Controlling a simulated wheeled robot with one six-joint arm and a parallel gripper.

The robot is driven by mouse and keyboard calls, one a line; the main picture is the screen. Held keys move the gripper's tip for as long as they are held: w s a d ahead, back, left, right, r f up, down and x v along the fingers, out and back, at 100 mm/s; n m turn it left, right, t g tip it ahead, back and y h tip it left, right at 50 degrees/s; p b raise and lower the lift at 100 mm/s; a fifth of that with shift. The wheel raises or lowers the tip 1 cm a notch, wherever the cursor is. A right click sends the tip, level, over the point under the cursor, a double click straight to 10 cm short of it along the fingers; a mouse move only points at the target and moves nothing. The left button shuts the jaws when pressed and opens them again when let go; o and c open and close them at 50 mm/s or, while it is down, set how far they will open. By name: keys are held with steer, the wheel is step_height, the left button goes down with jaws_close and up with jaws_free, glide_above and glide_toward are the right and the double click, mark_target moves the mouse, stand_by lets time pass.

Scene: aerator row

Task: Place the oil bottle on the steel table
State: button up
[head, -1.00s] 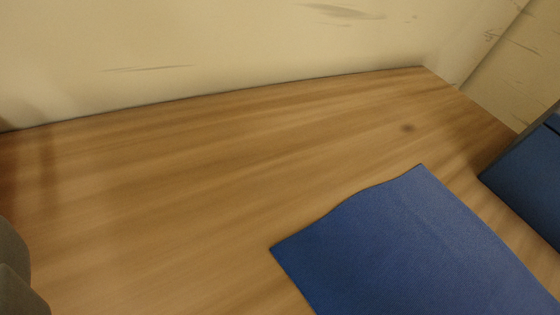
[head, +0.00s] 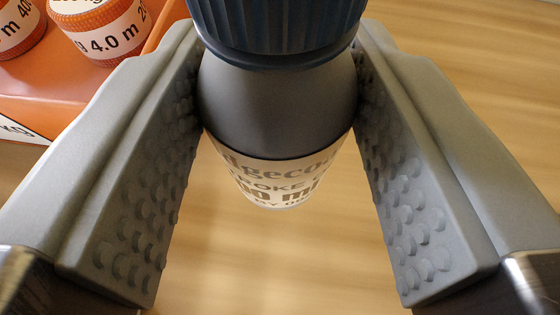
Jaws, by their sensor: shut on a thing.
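The oil bottle (head: 277,105) is grey with a dark blue ribbed cap and a white label with dark print, partly readable as "STROKE" and "ml". My gripper (head: 280,62) is shut on it, with one grey, bumpy finger pressed to each side of its upper body. The cap is nearest the camera and is cut off by the top edge. The bottle's base is hidden, and I cannot tell whether it touches the wood below. I cannot make out a steel table in this view.
A wood-grained surface (head: 285,265) lies below and behind the bottle. At the upper left, orange-and-white labelled round items (head: 105,30) stand on an orange surface (head: 75,95), close to my left finger. The wood right of the bottle looks clear.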

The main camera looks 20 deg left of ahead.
mark_target(280, 201)
steer(key=shift+f, duration=2.35)
steer(key=shift+f, duration=0.1)
steer(key=o, duration=1)
steer(key=shift+s+d, duration=0.1)
steer(key=shift+s, duration=0.05)
steer(key=v, duration=1.1)
steer(key=shift+s+d+r, duration=0.15)
steer(key=shift+s+r, duration=0.1)
steer(key=shift+s, duration=0.05)
